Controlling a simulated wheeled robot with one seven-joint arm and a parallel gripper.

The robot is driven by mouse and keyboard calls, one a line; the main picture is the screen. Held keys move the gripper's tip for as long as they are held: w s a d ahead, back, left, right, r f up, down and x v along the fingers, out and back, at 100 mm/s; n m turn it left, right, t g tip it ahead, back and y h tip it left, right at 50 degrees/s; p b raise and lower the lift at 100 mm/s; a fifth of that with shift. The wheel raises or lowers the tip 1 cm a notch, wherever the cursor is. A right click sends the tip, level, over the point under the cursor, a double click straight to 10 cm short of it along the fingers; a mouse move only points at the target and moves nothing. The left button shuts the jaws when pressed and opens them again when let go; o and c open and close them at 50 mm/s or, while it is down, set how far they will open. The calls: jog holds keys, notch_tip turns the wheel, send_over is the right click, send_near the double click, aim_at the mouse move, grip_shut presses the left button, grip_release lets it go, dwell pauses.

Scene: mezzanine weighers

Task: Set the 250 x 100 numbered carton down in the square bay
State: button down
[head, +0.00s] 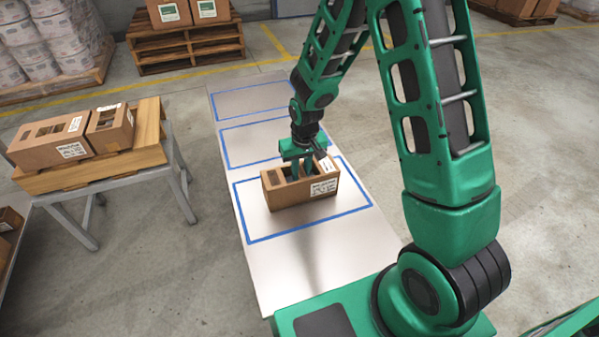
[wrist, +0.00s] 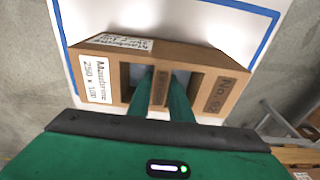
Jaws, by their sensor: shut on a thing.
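The numbered carton (head: 288,197) is brown, with openings in its top and white labels. My gripper (head: 298,168) is shut on the carton's middle bar, with the green fingers (wrist: 162,88) down in the openings on either side. The carton is over the nearest blue-outlined bay (head: 262,222) on the pale panel. It looks level, inside the outline near its far side. I cannot tell whether its underside touches the panel.
Two more blue-outlined bays, a middle one (head: 262,142) and a far one (head: 250,100), lie empty beyond. A wooden-topped stand (head: 150,125) at left bears a long carton (head: 45,150) and a smaller carton (head: 108,128). Pallets with goods (head: 187,45) stand at the back.

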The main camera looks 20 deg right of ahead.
jog(key=shift+f, duration=0.2)
jog(key=c, duration=1.5)
grip_release()
jog(key=shift+c, duration=0.2)
jog(key=shift+r, duration=0.1)
